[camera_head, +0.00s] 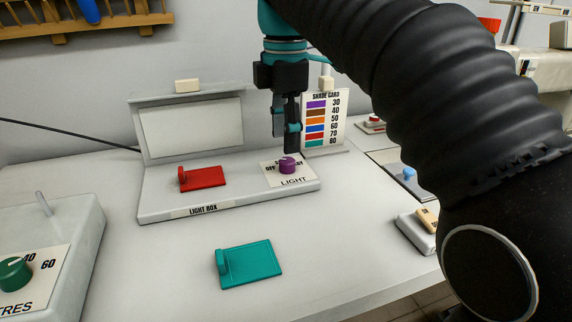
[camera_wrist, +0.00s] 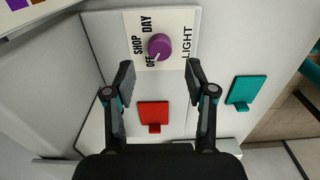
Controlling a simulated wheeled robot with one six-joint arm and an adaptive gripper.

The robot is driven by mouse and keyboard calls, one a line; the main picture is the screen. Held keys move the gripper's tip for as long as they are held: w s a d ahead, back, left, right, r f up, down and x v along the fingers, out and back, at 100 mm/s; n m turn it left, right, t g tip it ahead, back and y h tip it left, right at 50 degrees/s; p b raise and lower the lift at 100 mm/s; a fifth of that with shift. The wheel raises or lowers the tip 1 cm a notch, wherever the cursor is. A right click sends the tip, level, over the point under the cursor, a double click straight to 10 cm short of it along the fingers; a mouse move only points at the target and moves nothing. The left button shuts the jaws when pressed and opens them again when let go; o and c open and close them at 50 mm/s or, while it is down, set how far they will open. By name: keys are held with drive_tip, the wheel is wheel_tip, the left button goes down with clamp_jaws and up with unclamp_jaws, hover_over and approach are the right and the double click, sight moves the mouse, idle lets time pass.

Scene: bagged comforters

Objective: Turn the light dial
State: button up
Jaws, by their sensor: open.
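The light dial (camera_head: 287,165) is a purple knob on a white plate marked OFF, SHOP, DAY and LIGHT, at the right end of the light box (camera_head: 160,209). In the wrist view the dial (camera_wrist: 159,46) lies ahead of and between my fingertips, its pale pointer mark towards OFF. My gripper (camera_head: 286,145) hangs fingers down just above the dial. In the wrist view my gripper (camera_wrist: 159,72) is open, with nothing between its fingers. No contact with the dial shows.
A red swatch (camera_head: 203,177) lies on the light box and a teal swatch (camera_head: 250,265) on the table in front. A shade card (camera_head: 324,120) stands behind the dial. A grey box with a green dial (camera_head: 15,273) is at left. The table front is mostly clear.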

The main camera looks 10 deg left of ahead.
sight(286, 160)
drive_tip(key=shift+f+b, duration=0.55)
drive_tip(key=shift+f, duration=1.85)
clamp_jaws()
